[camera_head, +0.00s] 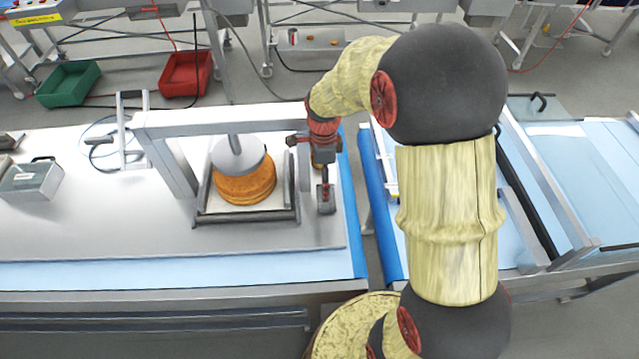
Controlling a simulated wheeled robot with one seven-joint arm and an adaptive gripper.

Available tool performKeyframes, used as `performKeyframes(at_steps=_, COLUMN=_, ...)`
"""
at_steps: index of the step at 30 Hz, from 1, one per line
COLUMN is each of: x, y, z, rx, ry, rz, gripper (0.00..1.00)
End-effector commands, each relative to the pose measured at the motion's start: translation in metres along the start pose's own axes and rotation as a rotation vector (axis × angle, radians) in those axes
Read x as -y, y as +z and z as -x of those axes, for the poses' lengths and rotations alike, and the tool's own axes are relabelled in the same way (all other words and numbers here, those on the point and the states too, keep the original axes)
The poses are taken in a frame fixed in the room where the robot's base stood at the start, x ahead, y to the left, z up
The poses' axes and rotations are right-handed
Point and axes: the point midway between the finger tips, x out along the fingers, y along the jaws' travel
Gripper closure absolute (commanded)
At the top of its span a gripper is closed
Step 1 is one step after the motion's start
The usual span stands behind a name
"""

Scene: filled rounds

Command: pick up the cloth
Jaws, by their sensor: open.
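I cannot make out a separate cloth for certain. A pale flat sheet (215,204) lies under a stack of orange-brown rounds (245,187) inside the press frame, and I cannot tell whether it is cloth. My gripper (326,206) points down just right of the press frame, near the right end of the left table. It is open and seen small from above, with nothing visible between its fingers. A small orange patch (318,167) shows behind it, mostly hidden by my wrist.
The metal press frame (215,122) with its grey round plate (238,156) stands close left of my gripper. A metal box (30,181) sits at the far left. Green (69,84) and red (186,74) bins stand on the floor behind. The table's front left is clear.

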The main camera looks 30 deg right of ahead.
Motion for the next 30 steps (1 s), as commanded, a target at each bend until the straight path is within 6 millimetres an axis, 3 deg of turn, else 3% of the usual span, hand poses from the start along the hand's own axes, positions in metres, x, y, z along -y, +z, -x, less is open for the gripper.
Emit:
performKeyframes(at_steps=21, x=0.0, y=-0.011, z=-0.077, rx=-0.001, ry=0.005, rz=-0.023, gripper=0.06)
performKeyframes(at_steps=30, x=0.001, y=-0.011, z=-0.08, rx=-0.001, ry=0.002, rz=-0.022, gripper=0.06)
